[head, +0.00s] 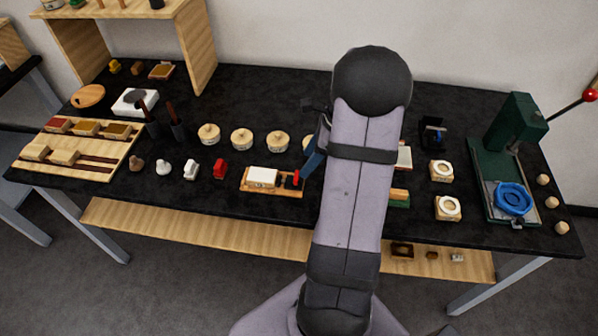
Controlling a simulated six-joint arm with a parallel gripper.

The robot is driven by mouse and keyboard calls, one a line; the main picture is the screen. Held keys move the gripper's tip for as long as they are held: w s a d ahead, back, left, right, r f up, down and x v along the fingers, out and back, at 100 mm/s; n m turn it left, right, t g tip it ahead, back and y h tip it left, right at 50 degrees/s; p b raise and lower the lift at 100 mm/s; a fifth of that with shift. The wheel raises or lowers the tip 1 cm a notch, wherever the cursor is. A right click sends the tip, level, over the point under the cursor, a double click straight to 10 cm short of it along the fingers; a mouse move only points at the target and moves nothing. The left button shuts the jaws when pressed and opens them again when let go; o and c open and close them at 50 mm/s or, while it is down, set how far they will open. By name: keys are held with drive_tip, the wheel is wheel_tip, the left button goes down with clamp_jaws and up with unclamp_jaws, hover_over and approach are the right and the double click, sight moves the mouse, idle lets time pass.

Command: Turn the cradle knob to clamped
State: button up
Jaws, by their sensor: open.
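A small wooden cradle (245,186) lies near the front of the black table, with a white block (262,177) on it. At its right end is a dark part with a small red piece (296,176), which may be the knob; its setting is too small to read. My gripper (311,158) is mostly hidden behind my arm; a dark blue part of it shows just above and right of the cradle's right end. It is open, and I cannot tell whether it touches the cradle.
Several round pale-lidded pots (242,139) stand behind the cradle. A red piece (219,169) and pale pieces stand to its left. A wooden tray (112,160) is at the far left. White-topped blocks (441,171) and a green press (509,128) are on the right.

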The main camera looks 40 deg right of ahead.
sight(297, 175)
drive_tip(key=shift+p+x, duration=0.95)
drive_tip(key=shift+x, duration=2.7)
drive_tip(key=shift+c, duration=0.7)
drive_tip(key=c, duration=0.9)
